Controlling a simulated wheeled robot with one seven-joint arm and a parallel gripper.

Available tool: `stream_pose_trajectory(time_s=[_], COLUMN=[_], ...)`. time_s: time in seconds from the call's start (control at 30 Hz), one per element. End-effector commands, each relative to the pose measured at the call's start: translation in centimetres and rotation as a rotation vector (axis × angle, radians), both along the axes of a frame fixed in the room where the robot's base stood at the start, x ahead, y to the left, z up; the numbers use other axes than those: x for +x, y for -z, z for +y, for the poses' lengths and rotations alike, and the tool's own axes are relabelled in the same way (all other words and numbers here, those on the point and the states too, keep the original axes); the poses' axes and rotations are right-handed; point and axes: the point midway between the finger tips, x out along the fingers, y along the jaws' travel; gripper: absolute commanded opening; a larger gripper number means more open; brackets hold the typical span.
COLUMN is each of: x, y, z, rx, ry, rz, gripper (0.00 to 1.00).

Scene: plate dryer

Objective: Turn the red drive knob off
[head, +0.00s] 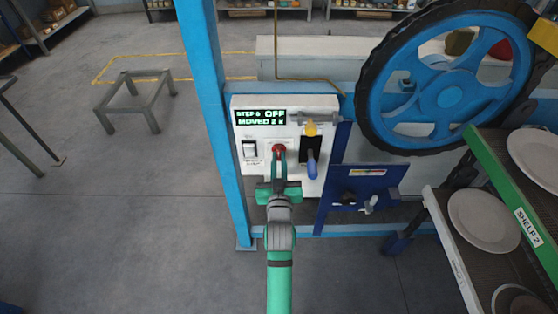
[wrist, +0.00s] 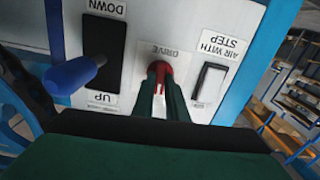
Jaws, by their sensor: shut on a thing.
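The red drive knob (head: 278,149) is on the white control panel (head: 311,188), below the display. It also shows in the wrist view (wrist: 160,72), under the upside-down DRIVE label. My gripper (head: 279,160) is shut on the knob, with one green finger on either side of it. The fingers hide part of the knob, so its pointer direction is hard to tell. The display (head: 260,117) reads "STEP 0 OFF" and "MOVED 2", with a last character too small to read.
A white rocker switch (head: 249,149) is left of the knob. A blue-handled lever (head: 312,168) in a black slot is close on the right. A blue post (head: 206,110) stands left of the panel, a large blue wheel (head: 440,75) at right. Plates lie on the shelves (head: 500,190).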

Motion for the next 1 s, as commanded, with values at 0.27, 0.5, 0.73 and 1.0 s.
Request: stream_pose_trajectory(time_s=[0.27,0.5,0.73,1.0], x=[-0.01,-0.01,-0.01,-0.02], y=[-0.07,-0.07,-0.06,-0.05], z=[0.08,0.14,0.17,0.19], rx=[-0.261,-0.468,-0.613,-0.703], ry=[0.000,0.000,-0.001,-0.002], rz=[-0.002,-0.002,-0.002,-0.003], gripper=[0.00,0.00,0.00,0.00])
